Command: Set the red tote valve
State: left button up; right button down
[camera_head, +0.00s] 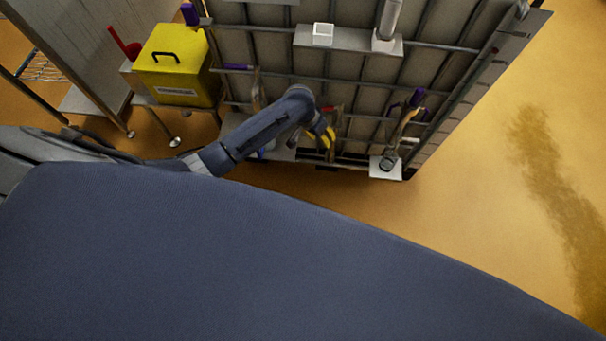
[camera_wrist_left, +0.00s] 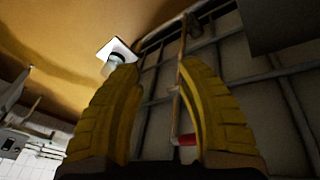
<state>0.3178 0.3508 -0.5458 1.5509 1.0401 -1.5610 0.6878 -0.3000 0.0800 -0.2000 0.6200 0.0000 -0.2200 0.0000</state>
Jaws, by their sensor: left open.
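A large pale tote (camera_head: 300,55) in a grey metal cage stands across the top of the head view. A small red part (camera_head: 327,109) shows at its lower front, just beyond my left gripper (camera_head: 322,138). In the left wrist view, a red piece (camera_wrist_left: 186,139) sits at the end of a thin rod, close to the inner side of the right yellow finger. My left gripper (camera_wrist_left: 160,68) has its two yellow fingers spread apart. I cannot tell whether a finger touches the rod. The valve body is not clearly visible. My right gripper is not in view.
A yellow box (camera_head: 177,65) with a black handle stands on a stand at the upper left, with a red object (camera_head: 124,43) beside it. A white plate (camera_head: 386,167) with a dark round fitting is at the cage's lower right corner. Open floor (camera_head: 480,200) lies right.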

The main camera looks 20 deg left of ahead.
pick_arm(q)
jog(key=s+a+f+n+g, duration=0.1)
jog(key=s+f, duration=0.4)
jog(key=f, duration=0.4)
jog(key=s+a+f+n+g+y, duration=0.1)
jog(key=s+f+g, duration=0.1)
jog(key=s+f, duration=0.4)
jog(key=shift+s+f+n, duration=0.25)
jog(key=shift+f+n, duration=0.05)
jog(key=shift+f, duration=1.25)
